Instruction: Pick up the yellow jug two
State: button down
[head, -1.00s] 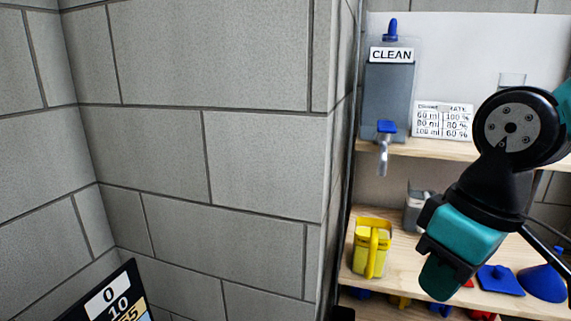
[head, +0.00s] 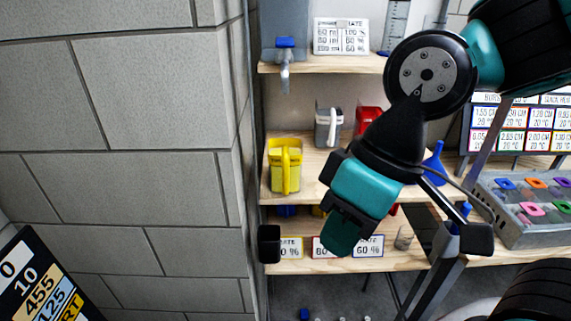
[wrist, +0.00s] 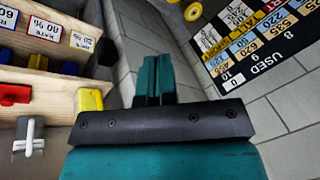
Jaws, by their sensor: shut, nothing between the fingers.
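A yellow jug (head: 285,170) stands upright on the left end of the middle wooden shelf (head: 320,172), its handle facing me. In the wrist view a yellow piece, which looks like this jug (wrist: 90,100), shows left of my fingers, partly hidden by the gripper body. My gripper (head: 343,240) is shut and empty. In the head view it hangs to the right of the jug and lower in the picture, apart from it. The closed fingers also show in the wrist view (wrist: 155,80).
A grey jug (head: 328,125) and a red jug (head: 369,121) stand farther back on the shelf. A dispenser (head: 284,45) is above. A block wall (head: 130,160) closes the left. A bench with a grey tray (head: 525,205) is at right.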

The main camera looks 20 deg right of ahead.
aim_at(284, 144)
jog(key=z, duration=0.05)
jog(key=k, duration=0.5)
jog(key=u, duration=2)
jog(key=k, duration=1.2)
jog(key=z, duration=1.35)
jog(key=i, duration=0.5)
